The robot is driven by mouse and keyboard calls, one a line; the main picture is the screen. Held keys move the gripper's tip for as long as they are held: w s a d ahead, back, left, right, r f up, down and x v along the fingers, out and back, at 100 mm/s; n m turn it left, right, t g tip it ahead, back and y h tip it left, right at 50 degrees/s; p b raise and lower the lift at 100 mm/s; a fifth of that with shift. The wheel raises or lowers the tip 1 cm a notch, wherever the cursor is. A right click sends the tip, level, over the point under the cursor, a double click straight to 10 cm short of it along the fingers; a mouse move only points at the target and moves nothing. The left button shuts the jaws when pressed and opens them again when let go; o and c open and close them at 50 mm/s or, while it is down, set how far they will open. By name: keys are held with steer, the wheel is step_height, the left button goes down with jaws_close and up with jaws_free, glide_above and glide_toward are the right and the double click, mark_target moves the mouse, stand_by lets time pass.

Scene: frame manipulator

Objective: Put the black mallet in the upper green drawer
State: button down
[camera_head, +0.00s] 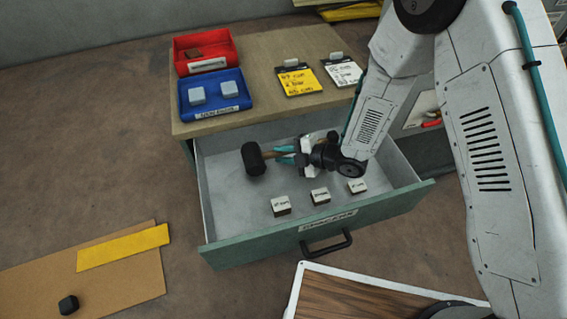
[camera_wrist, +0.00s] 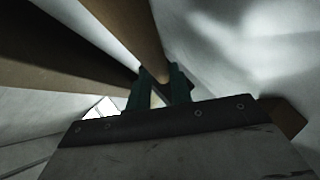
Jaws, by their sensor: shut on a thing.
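The black mallet has a dark head (camera_head: 253,159) and a wooden handle (camera_head: 270,154). In the head view it is over the inside of the pulled-out green drawer (camera_head: 260,250), near its left side. My gripper (camera_head: 285,152) is shut on the handle, to the right of the head. In the wrist view the fingers (camera_wrist: 160,88) close on the wooden handle (camera_wrist: 143,30), which runs up out of the frame. I cannot tell whether the mallet touches the drawer floor. My arm hides part of the drawer's right side.
Several small labelled blocks (camera_head: 320,196) lie near the drawer's front. A wooden-topped surface (camera_head: 360,300) stands in front. The floor at left is partly clear.

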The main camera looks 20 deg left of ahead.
step_height(320, 180, down, 5)
steer(key=shift+r, duration=0.1)
stand_by(0.3)
steer(key=c, duration=1.5)
jaws_free()
steer(key=shift+c, duration=0.2)
